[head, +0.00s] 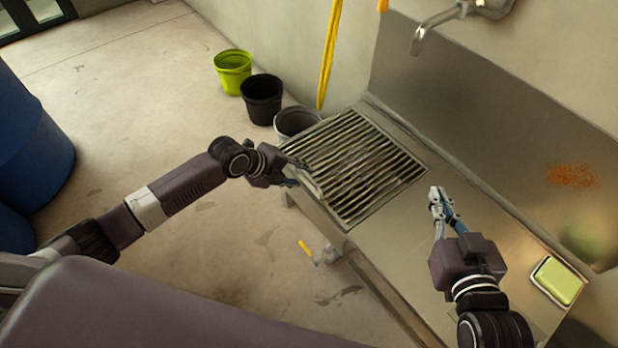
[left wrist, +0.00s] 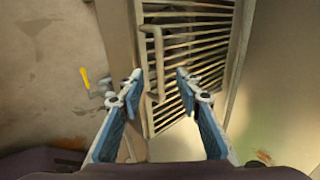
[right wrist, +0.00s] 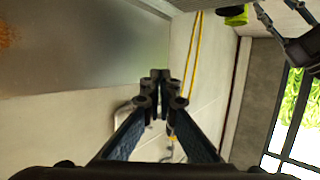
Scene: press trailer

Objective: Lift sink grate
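The sink grate (head: 365,168) is a frame of dark metal slats lying flat in the steel counter. A pale bar handle (head: 313,183) runs along its near-left side. My left gripper (head: 297,173) is beside that handle. In the left wrist view, my left gripper (left wrist: 160,78) is open, with the handle (left wrist: 157,55) appearing between and beyond its fingertips; contact cannot be told. My right gripper (head: 438,195) is over the counter, right of the grate. In the right wrist view, its fingertips (right wrist: 160,80) are together with nothing visible between them.
The steel counter (head: 415,235) has bare room right of the grate. A green sponge in a dish (head: 556,282) lies at its right end. A faucet (head: 440,22) juts from the wall. Buckets (head: 262,98) stand on the floor behind. A yellow-handled valve (head: 305,248) is below the front edge.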

